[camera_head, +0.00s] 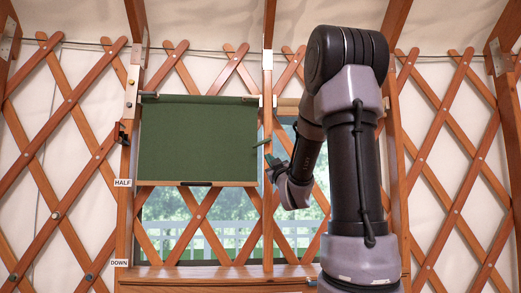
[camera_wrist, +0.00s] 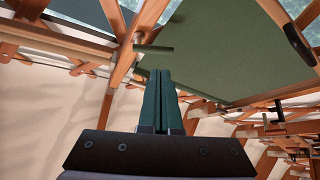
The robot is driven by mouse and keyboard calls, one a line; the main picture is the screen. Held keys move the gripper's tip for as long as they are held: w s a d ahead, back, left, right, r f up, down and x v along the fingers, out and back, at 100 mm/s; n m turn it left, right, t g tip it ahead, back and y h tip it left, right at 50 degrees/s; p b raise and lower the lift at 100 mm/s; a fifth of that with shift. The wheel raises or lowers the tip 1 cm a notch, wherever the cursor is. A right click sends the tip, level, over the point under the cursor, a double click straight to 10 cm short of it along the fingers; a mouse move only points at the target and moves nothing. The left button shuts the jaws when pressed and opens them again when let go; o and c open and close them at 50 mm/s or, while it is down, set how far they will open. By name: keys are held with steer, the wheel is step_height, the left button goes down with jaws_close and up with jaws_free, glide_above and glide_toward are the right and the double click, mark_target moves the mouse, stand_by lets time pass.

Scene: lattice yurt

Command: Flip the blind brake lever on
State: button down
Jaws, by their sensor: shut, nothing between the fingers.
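A short dark green lever (camera_head: 262,142), which I take to be the blind brake lever, sticks out from the wooden post right of the blind. It also shows in the wrist view (camera_wrist: 155,49), lying roughly level and just beyond my fingertips. My gripper (camera_head: 270,162) is below and slightly right of the lever in the head view. Its dark green fingers are together and empty in the wrist view (camera_wrist: 159,72), apart from the lever as far as I can tell. The green blind (camera_head: 198,138) hangs partly lowered, its bottom bar near the HALF label (camera_head: 123,183).
A DOWN label (camera_head: 120,263) is lower on the left post. A black fitting (camera_head: 123,132) sits on that post. Crossed wooden lattice (camera_head: 70,100) lines the wall. The window (camera_head: 215,225) is open to view below the blind. A dark pull (camera_wrist: 298,43) is on the blind's bottom bar.

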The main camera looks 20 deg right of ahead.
mark_target(259, 145)
steer(key=x, duration=1)
steer(key=shift+w, duration=0.15)
